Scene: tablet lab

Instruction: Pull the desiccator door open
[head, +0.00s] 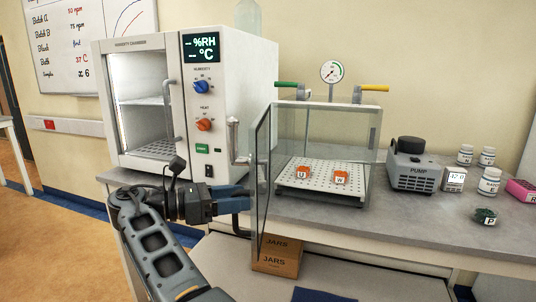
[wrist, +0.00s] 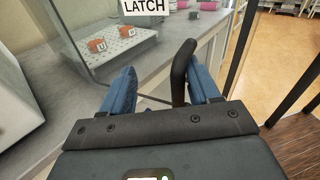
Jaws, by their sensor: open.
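The desiccator (head: 345,140) is a clear box on the bench, with a perforated shelf (head: 300,188) holding two orange blocks marked U and W. Its glass door (head: 263,190) stands open, swung out toward me and seen nearly edge-on. My gripper (head: 243,198) is beside the door's left face. In the wrist view, my gripper (wrist: 164,72) has its blue fingers apart, with a dark handle (wrist: 182,70) between them, nearer the right finger. I cannot tell whether a finger touches it. A LATCH label (wrist: 146,6) shows above.
The humidity chamber (head: 245,85) stands left of the desiccator, its handle (head: 168,110) facing my arm. A pump (head: 413,170), white bottles (head: 489,181) and a dark item marked P (head: 484,216) stand right. Cardboard JARS boxes (head: 277,257) sit below the bench top, near the door's lower edge.

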